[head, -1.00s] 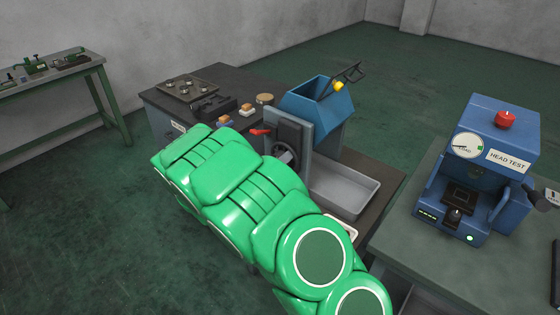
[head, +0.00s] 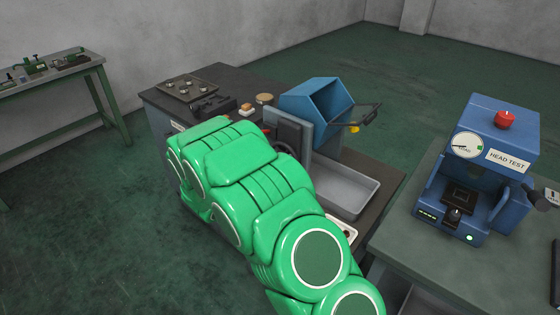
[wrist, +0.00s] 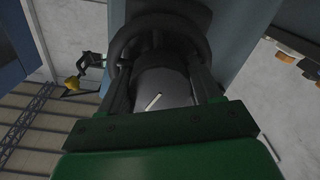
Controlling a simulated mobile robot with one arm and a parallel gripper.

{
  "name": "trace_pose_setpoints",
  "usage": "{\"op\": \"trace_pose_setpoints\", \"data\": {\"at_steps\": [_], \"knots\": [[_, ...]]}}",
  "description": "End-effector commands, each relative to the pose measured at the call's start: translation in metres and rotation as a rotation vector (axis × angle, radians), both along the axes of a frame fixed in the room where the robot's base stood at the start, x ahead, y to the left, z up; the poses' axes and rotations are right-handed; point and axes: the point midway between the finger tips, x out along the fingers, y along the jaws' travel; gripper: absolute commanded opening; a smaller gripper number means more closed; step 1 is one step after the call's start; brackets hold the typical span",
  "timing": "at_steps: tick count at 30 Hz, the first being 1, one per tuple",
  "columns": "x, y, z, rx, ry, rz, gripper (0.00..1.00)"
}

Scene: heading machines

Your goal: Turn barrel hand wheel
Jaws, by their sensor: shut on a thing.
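The dark hand wheel (wrist: 158,25) shows as a thick ring at the top of the wrist view, around a grey hub with a white mark. My gripper (wrist: 163,75) is shut on the hand wheel, its two dark fingers reaching up to the ring. In the head view my green arm hides my gripper and most of the wheel.
A grey tray (head: 345,188) lies below the barrel on the dark bench. Small blocks (head: 247,108) and a round tan piece (head: 264,99) sit behind the stand. A blue head test machine (head: 480,170) stands on the right table. Green floor is open at left.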

Motion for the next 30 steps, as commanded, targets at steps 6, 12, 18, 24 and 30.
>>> {"op": "trace_pose_setpoints", "data": {"at_steps": [6,12,18,24,30], "knots": [[-0.0007,0.0002,0.0005,0.144,-0.146,-0.001,0.33],[-0.0006,0.0004,0.0006,0.279,-0.281,0.000,0.33],[-0.0007,0.0003,0.0006,0.414,-0.415,0.000,0.33],[-0.0011,-0.0006,0.0007,0.539,-0.543,-0.003,0.33],[-0.0011,-0.0008,0.0001,0.645,-0.647,-0.003,0.33]]}}
